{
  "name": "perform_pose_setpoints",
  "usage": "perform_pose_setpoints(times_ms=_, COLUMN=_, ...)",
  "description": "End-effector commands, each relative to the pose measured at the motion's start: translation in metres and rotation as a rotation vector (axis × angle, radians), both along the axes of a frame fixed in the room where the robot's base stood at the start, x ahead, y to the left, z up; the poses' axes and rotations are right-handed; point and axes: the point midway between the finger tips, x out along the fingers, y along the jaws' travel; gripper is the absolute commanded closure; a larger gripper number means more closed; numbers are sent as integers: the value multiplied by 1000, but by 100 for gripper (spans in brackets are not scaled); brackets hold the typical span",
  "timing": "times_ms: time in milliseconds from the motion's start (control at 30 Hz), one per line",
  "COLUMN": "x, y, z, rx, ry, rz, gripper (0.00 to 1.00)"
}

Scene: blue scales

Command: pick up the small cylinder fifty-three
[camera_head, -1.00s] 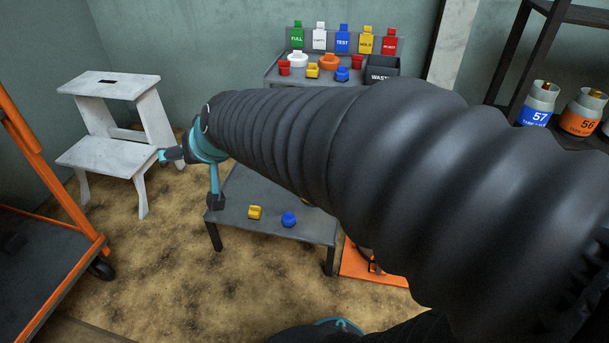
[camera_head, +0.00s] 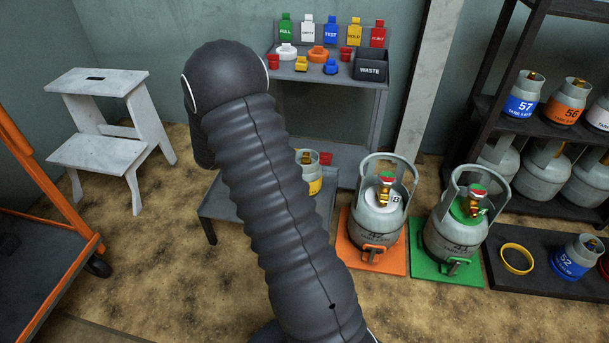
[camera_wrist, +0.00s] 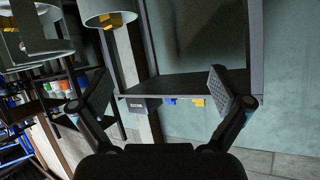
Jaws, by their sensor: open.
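No cylinder with a readable 53 shows. A small grey cylinder with a yellow band (camera_head: 311,172) stands on the low grey table (camera_head: 219,203) in the head view, partly behind my arm; its number is hidden or too small to read. Small cylinders 57 (camera_head: 525,98) and 56 (camera_head: 565,103) stand on the right shelf, and blue-banded 52 (camera_head: 573,258) on the low dark platform. My gripper (camera_wrist: 166,105) is open and empty in the wrist view, its two pads wide apart. In the head view it is hidden behind my arm.
Two large cylinders stand on an orange base (camera_head: 350,249) and a green base (camera_head: 422,268). A grey bench (camera_head: 345,83) with a waste bin (camera_head: 382,66) is at the back. A white step stool (camera_head: 98,82) and orange-framed cart (camera_head: 40,190) are left. A yellow ring (camera_head: 517,258) lies on the platform.

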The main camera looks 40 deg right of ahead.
Motion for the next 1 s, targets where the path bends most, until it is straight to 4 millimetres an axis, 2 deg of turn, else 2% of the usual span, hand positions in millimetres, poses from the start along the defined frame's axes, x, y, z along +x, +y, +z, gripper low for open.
perform_pose_setpoints(times_ms=33, x=-10, y=-6, z=-15, rx=-19, ry=38, rz=-56, gripper=0)
perform_pose_setpoints(times_ms=100, x=-22, y=-13, z=-27, rx=-43, ry=77, rz=-123, gripper=0)
perform_pose_setpoints(times_ms=300, x=-42, y=-21, z=-45, rx=-79, ry=142, rz=-221, gripper=0)
perform_pose_setpoints(times_ms=467, x=-45, y=-39, z=-55, rx=-82, ry=150, rz=-233, gripper=0)
perform_pose_setpoints(times_ms=733, x=-45, y=-83, z=-74, rx=-82, ry=148, rz=-230, gripper=0)
perform_pose_setpoints(times_ms=1000, x=-44, y=-100, z=-81, rx=-81, ry=147, rz=-227, gripper=0)
